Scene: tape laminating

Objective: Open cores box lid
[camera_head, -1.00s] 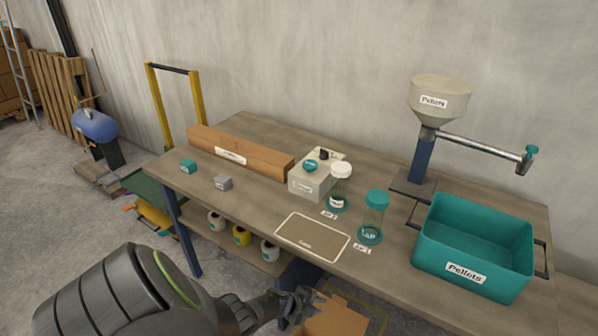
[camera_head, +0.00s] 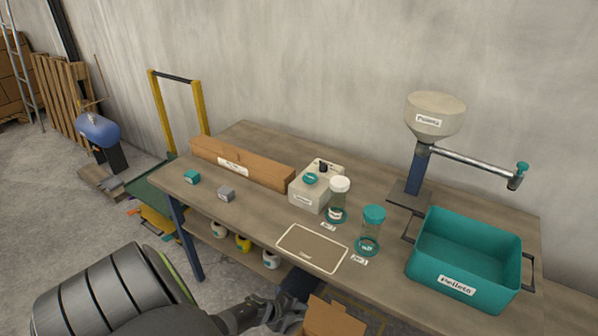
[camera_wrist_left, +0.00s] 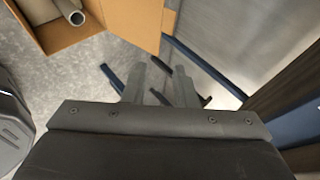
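A long brown cardboard box (camera_head: 241,161) with a white label lies shut at the back left of the table. Its label is too small to read. Another cardboard box (camera_head: 333,318) is low in front of the table, at the bottom edge of the head view. In the left wrist view this box (camera_wrist_left: 140,18) is open at the upper left, with grey tubes (camera_wrist_left: 62,22) inside. I cannot tell which is the cores box. My left gripper (camera_head: 287,312) is beside the low box, apart from it. Its fingers (camera_wrist_left: 160,88) are spread and empty. My right gripper is out of view.
The table (camera_head: 215,205) holds a tan mat (camera_head: 312,248), a white-lidded jar (camera_head: 338,197), a teal-lidded jar (camera_head: 371,231), a small beige machine (camera_head: 308,196) and a teal pellets bin (camera_head: 465,262). Several rolls (camera_head: 243,242) sit on the shelf below. A hopper (camera_head: 434,117) stands at the right.

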